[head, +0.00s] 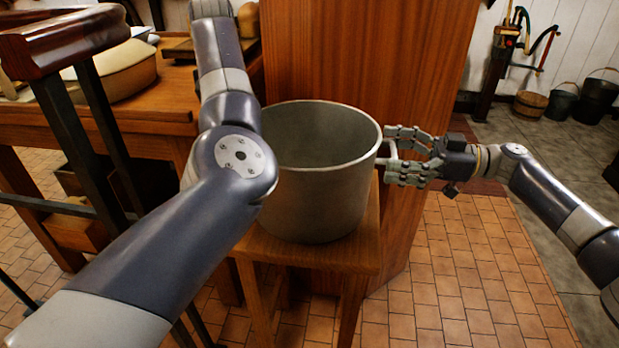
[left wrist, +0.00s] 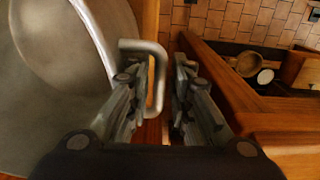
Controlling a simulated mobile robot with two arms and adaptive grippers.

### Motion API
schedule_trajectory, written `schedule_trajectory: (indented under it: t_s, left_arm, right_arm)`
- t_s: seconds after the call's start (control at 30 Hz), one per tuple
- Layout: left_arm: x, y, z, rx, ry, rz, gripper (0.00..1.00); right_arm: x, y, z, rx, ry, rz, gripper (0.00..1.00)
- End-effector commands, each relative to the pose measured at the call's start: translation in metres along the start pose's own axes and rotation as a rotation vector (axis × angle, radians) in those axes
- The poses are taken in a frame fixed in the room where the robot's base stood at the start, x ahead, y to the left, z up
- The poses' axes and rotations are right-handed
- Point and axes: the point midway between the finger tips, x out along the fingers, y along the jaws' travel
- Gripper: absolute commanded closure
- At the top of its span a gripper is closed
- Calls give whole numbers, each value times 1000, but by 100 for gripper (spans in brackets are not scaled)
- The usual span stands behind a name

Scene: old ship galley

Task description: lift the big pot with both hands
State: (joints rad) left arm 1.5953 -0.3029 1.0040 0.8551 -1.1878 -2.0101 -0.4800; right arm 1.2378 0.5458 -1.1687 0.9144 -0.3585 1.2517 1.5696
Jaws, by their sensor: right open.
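The big grey metal pot (head: 320,200) stands upright on a small wooden stool (head: 345,258) in the middle of the head view. Its right handle (head: 393,152) sits between the parted fingers of my open right gripper (head: 396,160); I cannot tell whether they touch it. My left arm covers the pot's left side in the head view and hides that handle and my left gripper. In the left wrist view, my left gripper (left wrist: 158,90) is open, with the pot's left handle (left wrist: 158,80) between its fingers. The pot wall (left wrist: 45,125) fills the left of that view.
A wooden cabinet panel (head: 365,60) rises right behind the pot. A wooden worktable (head: 140,115) with a large pale bowl (head: 118,70) stands at the left. Buckets (head: 562,103) stand far right. Tiled floor (head: 450,270) is clear to the right of the stool.

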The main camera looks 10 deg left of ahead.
Motion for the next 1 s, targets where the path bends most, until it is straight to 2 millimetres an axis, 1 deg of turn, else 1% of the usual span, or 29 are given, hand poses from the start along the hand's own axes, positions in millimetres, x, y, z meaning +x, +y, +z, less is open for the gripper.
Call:
schedule_trajectory:
  t_s: [0.13,0.37,0.4,0.47,0.5,0.57,0.6,0.67,0.7,0.77,1.0]
  left_arm:
    - [5,0,0,0,1,0,80]
    - [5,0,0,0,1,0,80]
    - [5,0,0,0,1,0,85]
    - [5,0,0,0,1,0,98]
    - [5,0,0,0,1,0,100]
    - [5,0,0,0,1,0,100]
    - [5,0,0,1,1,1,100]
    - [5,0,0,1,1,1,100]
    - [5,0,0,1,1,1,100]
    - [5,1,0,1,0,1,100]
    - [3,1,0,2,2,1,100]
  right_arm:
    - [5,0,0,0,-1,0,7]
    - [5,0,0,0,-1,0,7]
    - [5,0,0,0,-1,0,11]
    - [5,0,0,-1,-1,0,25]
    - [5,0,0,-1,-1,0,34]
    - [5,0,0,-1,-1,0,47]
    - [5,0,0,-1,-1,0,57]
    - [5,0,0,-1,-1,0,70]
    - [5,0,0,-1,0,0,79]
    - [5,0,0,-1,0,-1,91]
    - [6,0,-3,-3,3,-1,92]
